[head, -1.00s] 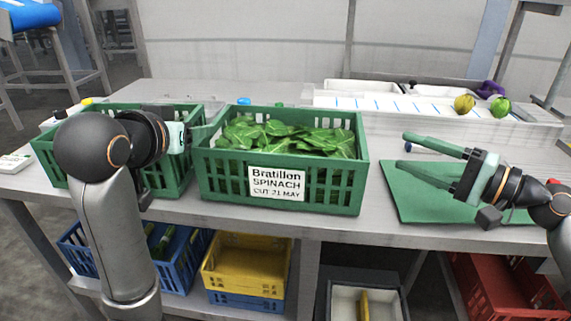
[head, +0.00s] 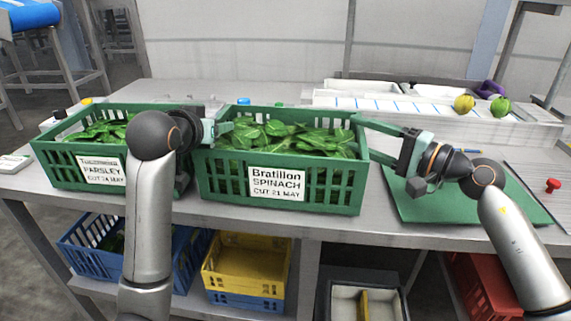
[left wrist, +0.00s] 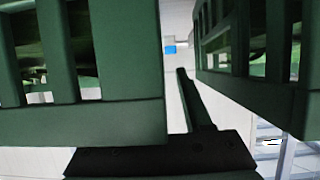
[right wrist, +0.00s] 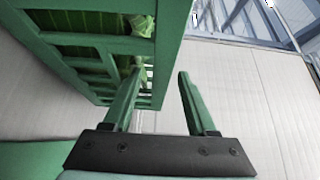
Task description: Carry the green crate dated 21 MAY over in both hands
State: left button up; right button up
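The green crate labelled Bratillon SPINACH, CUT 21 MAY (head: 342,193) stands on the table, full of green leaves (head: 285,137). My left gripper (head: 226,128) is at its left end, near the rim. In the left wrist view one finger (left wrist: 196,102) shows in the gap between two green crates; the other is hidden behind a crate wall. My right gripper (head: 378,124) is at the right end, fingers by the top rim. In the right wrist view its fingers (right wrist: 155,100) are spread apart, beside the crate's slatted wall (right wrist: 95,45).
A green PARSLEY crate (head: 60,178) stands close on the left, partly behind my left arm. A green mat (head: 425,206) lies right. Behind are a white tray (head: 535,130) and yellow and green round produce (head: 464,104). Blue, yellow (head: 247,262) and red crates sit below.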

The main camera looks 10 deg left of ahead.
pick_arm(q)
jog(key=c, duration=0.7)
pick_arm(e)
jog(key=c, duration=0.7)
pick_arm(q)
grip_shut()
pick_arm(e)
grip_shut()
